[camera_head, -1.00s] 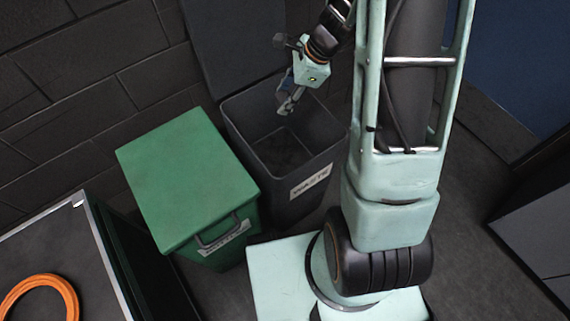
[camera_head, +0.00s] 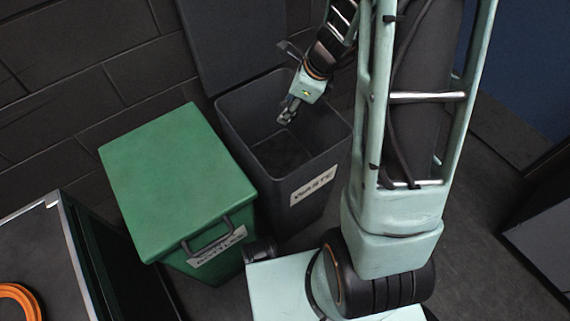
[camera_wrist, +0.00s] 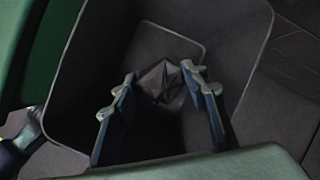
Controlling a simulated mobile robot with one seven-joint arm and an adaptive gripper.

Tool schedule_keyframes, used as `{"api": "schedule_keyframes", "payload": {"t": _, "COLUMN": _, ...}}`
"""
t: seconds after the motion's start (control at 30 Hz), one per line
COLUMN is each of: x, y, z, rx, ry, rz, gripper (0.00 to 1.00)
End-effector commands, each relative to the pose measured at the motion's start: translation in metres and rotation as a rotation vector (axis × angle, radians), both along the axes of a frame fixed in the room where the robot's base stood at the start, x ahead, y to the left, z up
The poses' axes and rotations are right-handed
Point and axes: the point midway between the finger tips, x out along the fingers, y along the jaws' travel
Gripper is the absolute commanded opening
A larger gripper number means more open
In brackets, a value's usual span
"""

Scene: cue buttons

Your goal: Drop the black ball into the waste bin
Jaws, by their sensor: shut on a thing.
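The black ball (camera_wrist: 162,82) is a dark, crumpled, faceted lump between the two fingers of my gripper (camera_wrist: 157,92) in the wrist view. My gripper is shut on it. In the head view my gripper (camera_head: 287,115) points down at the mouth of the open waste bin; the ball is hard to make out there. The waste bin (camera_head: 285,205) is dark grey, with a white WASTE label and its lid raised behind. Its rim and walls (camera_wrist: 85,65) surround the fingers and ball in the wrist view.
A closed green bin (camera_head: 175,180) labelled BOTTLES stands just left of the waste bin. A dark-topped counter (camera_head: 35,255) with an orange ring (camera_head: 22,298) is at lower left. A dark tiled wall (camera_head: 75,75) is behind the bins.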

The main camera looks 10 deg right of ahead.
Motion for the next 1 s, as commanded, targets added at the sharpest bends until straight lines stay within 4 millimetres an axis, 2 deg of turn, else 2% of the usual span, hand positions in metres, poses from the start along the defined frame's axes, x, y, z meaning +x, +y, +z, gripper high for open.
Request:
{"api": "schedule_keyframes", "payload": {"t": 0.03, "x": 0.0000, "y": 0.0000, "z": -0.0109, "rx": 0.000, "ry": 0.000, "rz": 0.000, "gripper": 0.24}}
{"api": "schedule_keyframes", "payload": {"t": 0.13, "x": 0.0000, "y": -0.0001, "z": -0.0172, "rx": 0.000, "ry": 0.000, "rz": 0.000, "gripper": 0.24}}
{"api": "schedule_keyframes", "payload": {"t": 0.47, "x": 0.0000, "y": -0.0001, "z": -0.0180, "rx": 0.000, "ry": 0.000, "rz": 0.001, "gripper": 0.24}}
{"api": "schedule_keyframes", "payload": {"t": 0.5, "x": 0.0000, "y": -0.0001, "z": -0.0180, "rx": 0.000, "ry": 0.000, "rz": 0.000, "gripper": 0.43}}
{"api": "schedule_keyframes", "payload": {"t": 0.67, "x": 0.0001, "y": 0.0000, "z": -0.0180, "rx": 0.000, "ry": 0.000, "rz": 0.001, "gripper": 0.60}}
{"api": "schedule_keyframes", "payload": {"t": 1.0, "x": -0.0003, "y": -0.0006, "z": -0.0158, "rx": 0.000, "ry": -0.002, "rz": 0.001, "gripper": 0.61}}
